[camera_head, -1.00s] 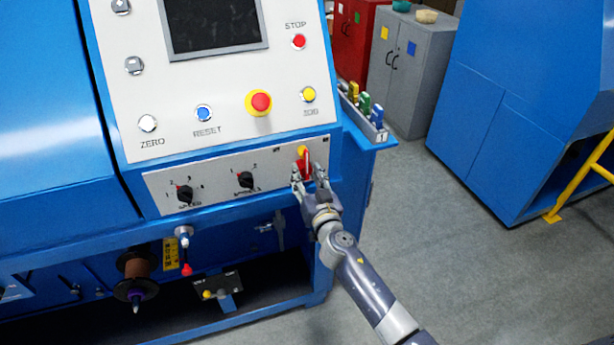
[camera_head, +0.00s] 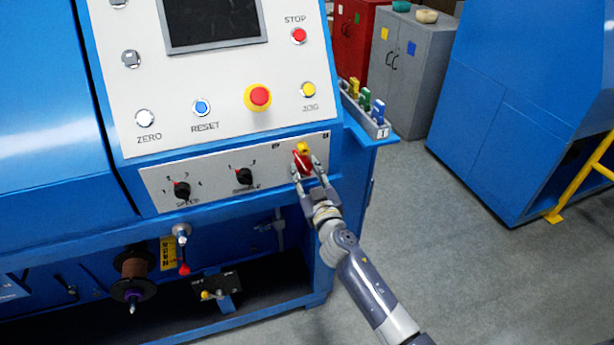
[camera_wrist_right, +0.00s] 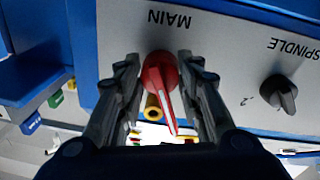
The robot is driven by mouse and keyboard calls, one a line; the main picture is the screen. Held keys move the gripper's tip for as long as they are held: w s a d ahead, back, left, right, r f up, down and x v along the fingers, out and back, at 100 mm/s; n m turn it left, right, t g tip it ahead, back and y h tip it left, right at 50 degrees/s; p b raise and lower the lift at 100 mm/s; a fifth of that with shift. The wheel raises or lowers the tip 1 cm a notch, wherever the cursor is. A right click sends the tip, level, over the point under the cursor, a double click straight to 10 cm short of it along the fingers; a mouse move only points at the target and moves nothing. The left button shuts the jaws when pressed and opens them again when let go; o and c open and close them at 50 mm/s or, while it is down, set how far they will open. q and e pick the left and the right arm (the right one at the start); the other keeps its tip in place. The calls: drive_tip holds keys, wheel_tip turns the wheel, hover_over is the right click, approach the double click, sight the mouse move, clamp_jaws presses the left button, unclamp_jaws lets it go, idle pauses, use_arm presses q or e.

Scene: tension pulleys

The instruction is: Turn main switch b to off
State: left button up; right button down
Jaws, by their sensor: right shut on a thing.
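The main switch (camera_head: 302,160) is a red rotary knob with a white line on its handle, at the right end of the lower panel strip. A yellow part (camera_head: 303,148) shows at its upper side. My right gripper (camera_head: 304,172) reaches it from below, shut on the red knob. In the right wrist view the red knob (camera_wrist_right: 160,80) sits between the two fingers, below the upside-down word MAIN, with its handle slightly tilted. Which letter the switch bears cannot be read. My left gripper is not in view.
Black speed (camera_head: 182,190) and spindle (camera_head: 244,176) knobs sit left on the same strip. A red-and-yellow emergency button (camera_head: 258,97) is above. A small tray (camera_head: 385,133) with coloured pieces juts out at right. Open floor lies right of the machine.

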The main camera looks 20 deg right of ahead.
drive_tip(key=shift+n+b, duration=0.45)
drive_tip(key=shift+n, duration=1.65)
drive_tip(key=c, duration=1.1)
unclamp_jaws()
drive_tip(key=s, duration=1.2)
drive_tip(key=shift+f, duration=0.25)
drive_tip(key=shift+f, duration=0.1)
